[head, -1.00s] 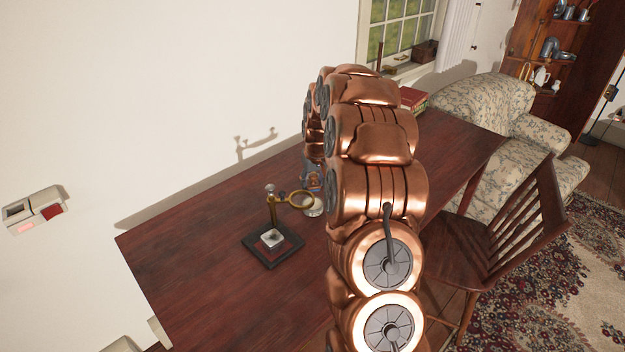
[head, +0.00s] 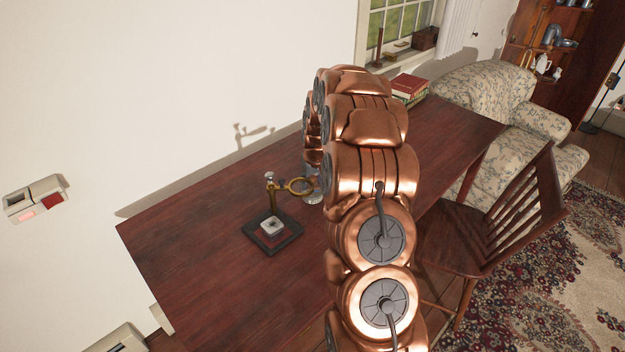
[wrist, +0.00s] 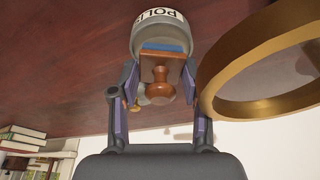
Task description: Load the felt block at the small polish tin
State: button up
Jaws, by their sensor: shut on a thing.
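In the wrist view my gripper (wrist: 160,74) is shut on the felt block (wrist: 160,92), a wooden block with a round knob and a blue felt face. The knob points toward my palm and the felt faces away from it. The polish tin (wrist: 158,17), with a white label lettered "POLIS", is just beyond the felt. I cannot tell whether felt and tin touch. In the head view my copper arm hides the gripper and the block. A small pale round piece beside the arm may be part of the tin.
A stand with a brass ring (head: 301,187) rises from a dark square base (head: 258,243) on the wooden table (head: 190,235). The ring (wrist: 220,100) is close to my gripper's right side. Books (head: 410,86) lie at the far end; a chair (head: 480,235) is at right.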

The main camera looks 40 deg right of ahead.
aim_at(312, 176)
jog(key=shift+f+b, duration=0.5)
jog(key=shift+f, duration=0.05)
dwell(2.9)
jog(key=shift+r, duration=0.1)
jog(key=shift+r, duration=3.5)
jog(key=shift+c, duration=0.2)
